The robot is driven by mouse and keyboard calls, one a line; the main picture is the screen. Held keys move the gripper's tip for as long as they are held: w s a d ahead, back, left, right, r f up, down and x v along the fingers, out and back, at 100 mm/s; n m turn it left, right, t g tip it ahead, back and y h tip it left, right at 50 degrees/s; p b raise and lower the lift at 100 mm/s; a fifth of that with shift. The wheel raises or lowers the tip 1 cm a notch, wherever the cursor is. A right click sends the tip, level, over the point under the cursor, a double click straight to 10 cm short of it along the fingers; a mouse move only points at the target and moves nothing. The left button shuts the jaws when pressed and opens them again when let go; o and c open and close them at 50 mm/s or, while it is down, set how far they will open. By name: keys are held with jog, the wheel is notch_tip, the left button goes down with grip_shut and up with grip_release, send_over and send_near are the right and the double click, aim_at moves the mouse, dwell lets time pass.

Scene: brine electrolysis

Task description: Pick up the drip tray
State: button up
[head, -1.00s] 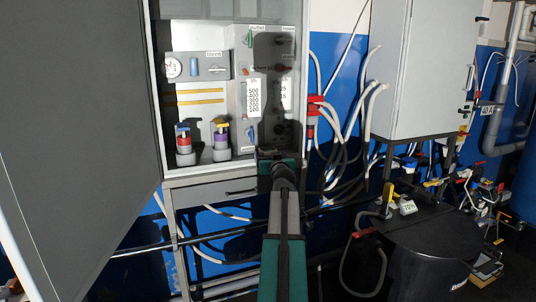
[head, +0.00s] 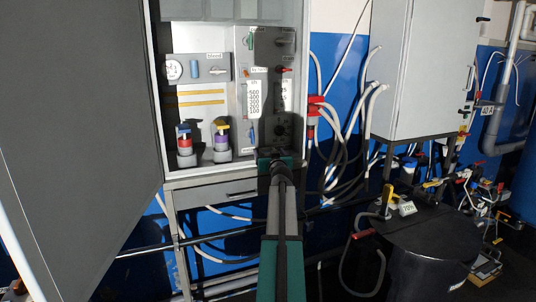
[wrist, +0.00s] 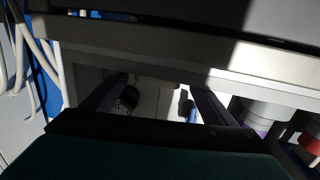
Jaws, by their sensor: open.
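A grey drawer-like tray front (head: 213,194) with a dark handle sits under the open cabinet in the head view. I take it for the drip tray, but cannot tell for certain. My gripper (head: 277,158) is at the cabinet's lower front edge, to the right of the handle, and its fingers are mostly hidden there. In the wrist view, which looks upside down, the two dark fingers of my gripper (wrist: 158,92) are apart with nothing seen between them. They point towards the cabinet interior. A dark grey panel fills the top of that view.
Bottles with red (head: 184,141) and purple (head: 221,140) bands stand inside the cabinet at left. The large open door (head: 75,130) blocks the left side.

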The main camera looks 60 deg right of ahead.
jog(key=shift+w+d, duration=0.3)
dwell(0.5)
jog(key=c, duration=1.3)
